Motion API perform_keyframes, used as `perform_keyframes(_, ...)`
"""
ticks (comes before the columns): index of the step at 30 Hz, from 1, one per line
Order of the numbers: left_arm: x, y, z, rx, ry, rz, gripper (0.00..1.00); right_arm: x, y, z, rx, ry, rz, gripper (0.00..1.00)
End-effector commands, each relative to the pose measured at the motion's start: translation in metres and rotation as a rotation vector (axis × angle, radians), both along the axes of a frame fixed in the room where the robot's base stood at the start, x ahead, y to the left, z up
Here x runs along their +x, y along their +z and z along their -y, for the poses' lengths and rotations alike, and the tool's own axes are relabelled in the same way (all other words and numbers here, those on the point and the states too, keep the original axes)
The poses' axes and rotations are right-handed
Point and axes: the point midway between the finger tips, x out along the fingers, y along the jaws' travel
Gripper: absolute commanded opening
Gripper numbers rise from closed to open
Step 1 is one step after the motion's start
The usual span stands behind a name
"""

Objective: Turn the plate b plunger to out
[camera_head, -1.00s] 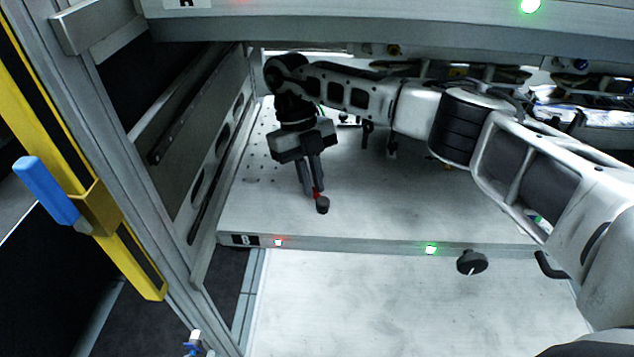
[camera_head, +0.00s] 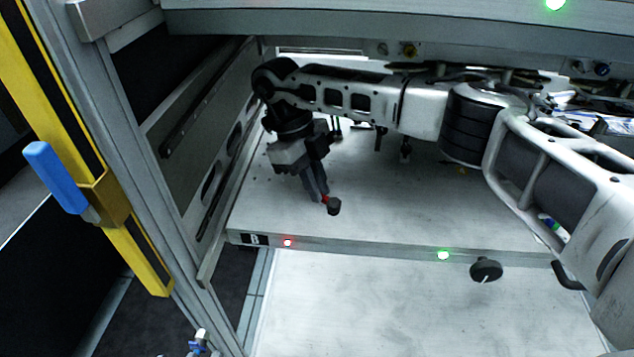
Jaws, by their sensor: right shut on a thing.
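Plate b (camera_head: 400,222) is a light metal plate with a "B" label (camera_head: 254,240) on its front edge. The plunger (camera_head: 334,207), a small dark knob with a red part, shows near the plate's front left. My right gripper (camera_head: 322,197) reaches in from the right and points down at a slant, with its jaws shut on the plunger's red part. The fingers hide part of the plunger and its base. My left gripper is not in view.
The front edge carries a red light (camera_head: 287,242) and a green light (camera_head: 443,255). A black knob (camera_head: 485,269) sits at the front right. A side rail with oval holes (camera_head: 212,180) bounds the left. An upper shelf edge (camera_head: 400,25) hangs above my arm.

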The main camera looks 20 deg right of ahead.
Motion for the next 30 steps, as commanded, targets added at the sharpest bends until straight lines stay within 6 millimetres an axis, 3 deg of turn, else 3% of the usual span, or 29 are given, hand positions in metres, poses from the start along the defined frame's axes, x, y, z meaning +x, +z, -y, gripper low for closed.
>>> perform_keyframes(7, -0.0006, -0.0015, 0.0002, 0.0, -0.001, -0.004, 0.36, 0.0004, 0.0004, -0.0001, 0.001, 0.003, 0.002, 0.0)
perform_keyframes(10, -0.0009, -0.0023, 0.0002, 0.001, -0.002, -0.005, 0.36, 0.0003, 0.0004, -0.0002, 0.001, 0.003, 0.002, 0.33)
perform_keyframes(26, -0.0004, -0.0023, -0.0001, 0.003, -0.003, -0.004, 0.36, 0.0001, 0.0, 0.0001, 0.001, -0.006, 0.0, 0.33)
perform_keyframes(30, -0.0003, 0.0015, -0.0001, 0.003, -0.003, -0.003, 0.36, 0.0017, 0.0005, 0.0036, 0.002, -0.098, -0.002, 0.33)
